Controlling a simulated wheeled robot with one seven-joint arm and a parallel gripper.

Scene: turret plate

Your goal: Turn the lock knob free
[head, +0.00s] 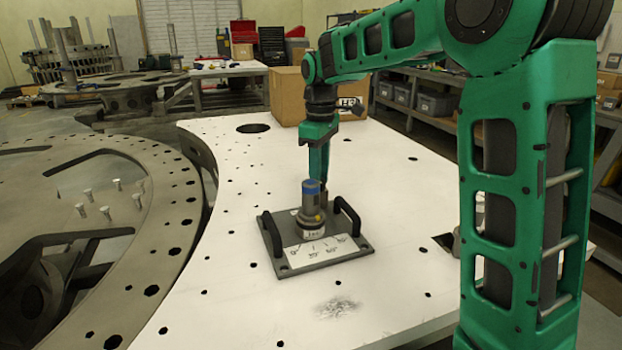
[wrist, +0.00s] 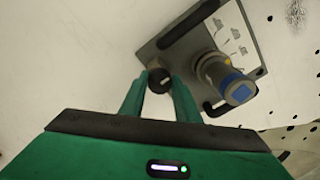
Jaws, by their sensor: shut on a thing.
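The lock knob (wrist: 159,76) is a small dark round knob with a light mark, near one corner of the grey turret plate (wrist: 150,52) in the wrist view. My gripper (wrist: 158,88) is shut on it, one green finger on each side. In the head view my gripper (head: 322,188) reaches down at the far side of the plate (head: 290,266), and the knob is mostly hidden there. A grey cylinder with a blue band (head: 312,200) stands upright on the plate, behind a white label with angle marks (head: 318,250). It also shows in the wrist view (wrist: 232,86).
Two black handles, left (head: 271,233) and right (head: 348,214), flank the cylinder. The plate sits on a white table (head: 400,220) with holes. A cardboard box (head: 288,97) stands behind my gripper. A large metal ring (head: 175,215) with bolts lies left.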

